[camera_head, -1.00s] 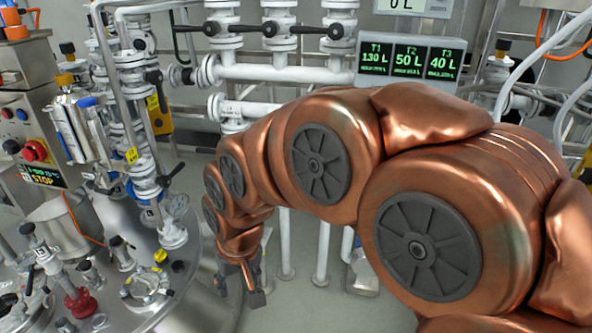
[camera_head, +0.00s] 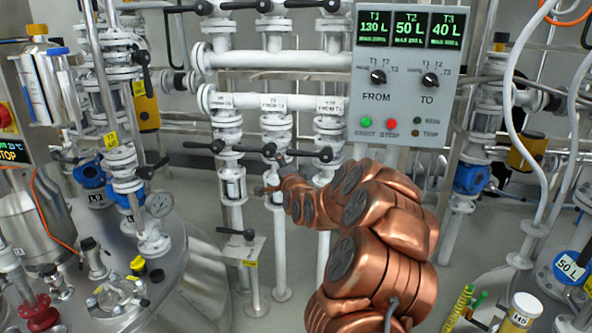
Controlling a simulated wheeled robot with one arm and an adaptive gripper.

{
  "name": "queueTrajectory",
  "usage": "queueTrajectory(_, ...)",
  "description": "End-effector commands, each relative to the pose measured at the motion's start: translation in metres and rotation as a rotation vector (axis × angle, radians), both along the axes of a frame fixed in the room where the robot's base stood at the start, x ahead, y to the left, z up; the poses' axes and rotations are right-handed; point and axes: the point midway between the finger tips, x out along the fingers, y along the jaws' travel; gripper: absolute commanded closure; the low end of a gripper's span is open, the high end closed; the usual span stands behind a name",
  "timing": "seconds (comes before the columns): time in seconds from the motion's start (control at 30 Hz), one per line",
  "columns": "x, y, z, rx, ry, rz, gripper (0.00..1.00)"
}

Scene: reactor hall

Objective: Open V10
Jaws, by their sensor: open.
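Three white vertical pipes with black lever valves stand side by side behind my arm. The label on the right one (camera_head: 331,104) appears to read V10, though the small print is blurred. Its black lever (camera_head: 325,154) lies about level across the pipe, its end towards the left. My copper arm covers the lower part of the right pipe.
The middle valve's lever (camera_head: 268,150) is just above my gripper, and the left valve's lever (camera_head: 203,147) is further left. A grey control panel (camera_head: 405,80) hangs at upper right. A steel vessel top (camera_head: 150,290) with fittings fills the lower left.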

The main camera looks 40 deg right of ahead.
Motion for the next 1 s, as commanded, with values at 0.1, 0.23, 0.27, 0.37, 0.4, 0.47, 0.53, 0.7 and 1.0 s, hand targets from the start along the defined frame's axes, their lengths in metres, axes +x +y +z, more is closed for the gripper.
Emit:
queueTrajectory(0.1,-0.015,-0.040,-0.015,0.019,-0.113,-0.064,0.51)
queueTrajectory(0.23,-0.024,-0.060,-0.016,0.027,-0.177,-0.095,0.51)
queueTrajectory(0.27,-0.025,-0.062,-0.016,0.026,-0.186,-0.098,0.51)
queueTrajectory(0.37,-0.024,-0.067,-0.013,0.026,-0.196,-0.102,0.51)
queueTrajectory(0.4,-0.022,-0.068,-0.013,0.026,-0.196,-0.102,0.51)
queueTrajectory(0.47,-0.019,-0.070,-0.012,0.027,-0.194,-0.101,0.51)
queueTrajectory(0.53,-0.013,-0.072,-0.012,0.027,-0.192,-0.100,0.51)
queueTrajectory(0.7,0.001,-0.082,-0.008,0.024,-0.194,-0.101,0.51)
queueTrajectory(1.0,0.025,-0.096,-0.004,0.027,-0.191,-0.100,0.51)
